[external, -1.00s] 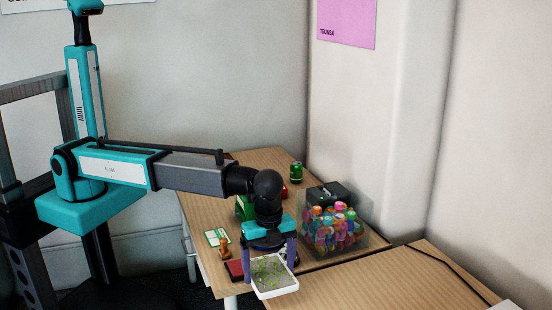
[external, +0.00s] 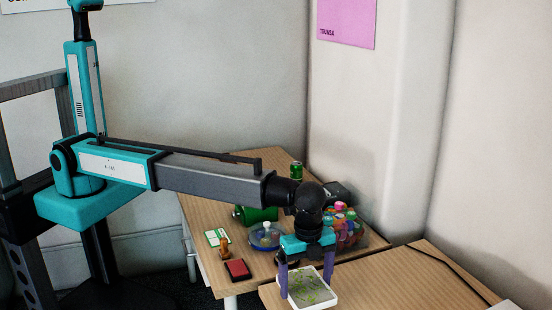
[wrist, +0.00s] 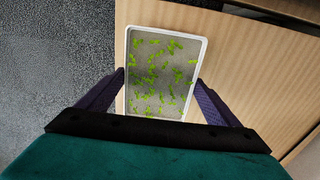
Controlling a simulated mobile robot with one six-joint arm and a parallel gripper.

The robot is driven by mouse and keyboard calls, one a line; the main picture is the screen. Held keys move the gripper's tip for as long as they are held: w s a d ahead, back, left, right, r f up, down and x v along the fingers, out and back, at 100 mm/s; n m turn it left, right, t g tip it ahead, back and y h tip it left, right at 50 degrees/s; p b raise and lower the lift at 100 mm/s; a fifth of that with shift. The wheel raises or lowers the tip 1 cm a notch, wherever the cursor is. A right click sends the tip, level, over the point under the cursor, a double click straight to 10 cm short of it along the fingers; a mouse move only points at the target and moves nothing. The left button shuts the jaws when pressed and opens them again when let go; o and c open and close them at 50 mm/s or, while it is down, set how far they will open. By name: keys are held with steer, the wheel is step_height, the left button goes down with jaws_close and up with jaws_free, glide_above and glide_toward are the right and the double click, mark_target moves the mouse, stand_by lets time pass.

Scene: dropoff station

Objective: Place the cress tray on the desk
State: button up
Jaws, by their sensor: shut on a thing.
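The cress tray (external: 311,287) is a white shallow tray with green sprouts on grey soil. My gripper (external: 306,278) is shut on it, with one purple finger on each side. In the wrist view the tray (wrist: 160,70) sits between the purple fingers, over wood, with the grey carpet to its left. The nearer wooden desk (external: 390,280) lies under and to the right of the tray, which is over the desk's left end. I cannot tell whether the tray touches the desk or hangs just above it.
A farther desk (external: 265,160) holds a red pad (external: 238,269), an orange stamp (external: 224,249), a blue round dish (external: 265,236), a green cylinder (external: 258,214), a green can (external: 296,171) and a clear bin of colourful items (external: 350,230). The near desk's right part is clear except a black cable (external: 440,262).

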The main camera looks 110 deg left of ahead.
mark_target(316, 291)
steer(key=shift+w+d+f, duration=0.1)
steer(key=shift+w, duration=1.45)
steer(key=shift+f, duration=0.1)
steer(key=shift+f+p, duration=0.65)
steer(key=shift+f, duration=1.05)
steer(key=shift+f, duration=0.1)
steer(key=o, duration=1)
steer(key=shift+r+b, duration=1)
steer(key=shift+r, duration=5.15)
